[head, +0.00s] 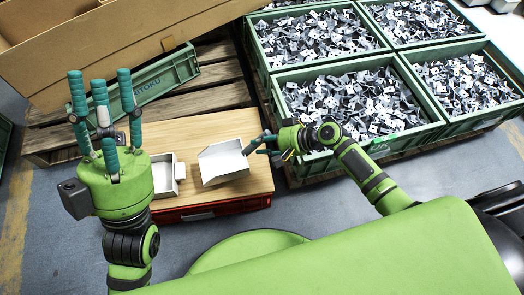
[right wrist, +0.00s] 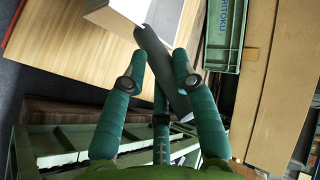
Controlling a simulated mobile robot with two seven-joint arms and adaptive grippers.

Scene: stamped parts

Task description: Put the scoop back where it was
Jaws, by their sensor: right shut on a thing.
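The metal scoop (head: 224,161) has a bright open pan and a dark handle. It is over the right part of the wooden board (head: 235,125); I cannot tell whether it touches the board. My right gripper (head: 262,144) is shut on the scoop's handle. In the right wrist view the fingers close around the dark handle (right wrist: 153,48), and the pan (right wrist: 112,14) is cut off at the top edge. My left gripper (head: 100,88) is open and empty, its fingers pointing up, left of the board.
A small metal tray (head: 165,176) sits on the board left of the scoop. A red crate (head: 222,206) is under the board. Green crates (head: 318,74) full of stamped parts stand at right. A cardboard box (head: 110,50) and a narrow green crate (head: 160,82) lie behind.

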